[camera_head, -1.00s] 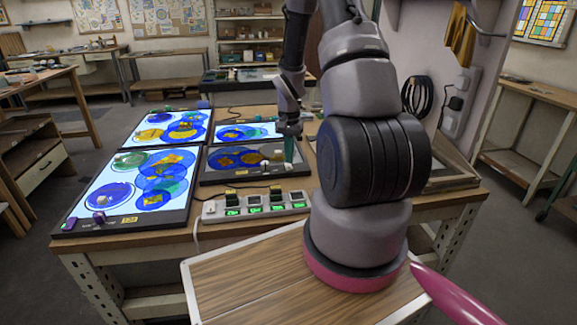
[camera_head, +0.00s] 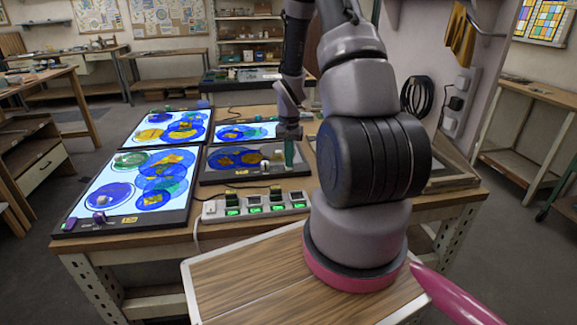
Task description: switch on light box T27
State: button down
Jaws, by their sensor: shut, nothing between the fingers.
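Several light boxes lie flat on the workbench. One light box (camera_head: 210,178), at the front right of the group, is dark, with blue and amber round glass pieces on it. Its label is too small to read, so I cannot tell for certain that it is T27. The lit front-left box (camera_head: 78,221) has a yellow label that I cannot read surely. My gripper (camera_head: 289,163) is shut and empty, pointing down at the dark box's right part, beside a small pale knob-like thing (camera_head: 265,165). I cannot tell whether the fingertips touch the box.
A power strip (camera_head: 212,212) with several plugs and green-lit switches lies in front of the dark box. Other lit boxes stand at the back left (camera_head: 140,141) and back middle (camera_head: 218,134). Cables run along the bench (camera_head: 180,238). My arm covers the bench's right part.

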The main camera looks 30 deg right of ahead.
jog(key=shift+f, duration=0.15)
jog(key=shift+r, duration=3.5)
jog(key=s+a+r+n+t, duration=0.1)
jog(key=s+a+r+t, duration=0.15)
jog(key=r, duration=0.85)
jog(key=s+a+r+n+t, duration=0.1)
jog(key=s+a+r, duration=0.25)
jog(key=r, duration=0.65)
jog(key=s+a+r+n+t+y, duration=0.2)
jog(key=s+a+r, duration=0.5)
jog(key=s+r, duration=0.4)
jog(key=s+n+t, duration=0.1)
jog(key=s, duration=0.1)
jog(key=shift+s+a+r+t, duration=0.2)
jog(key=shift+s+t, duration=0.15)
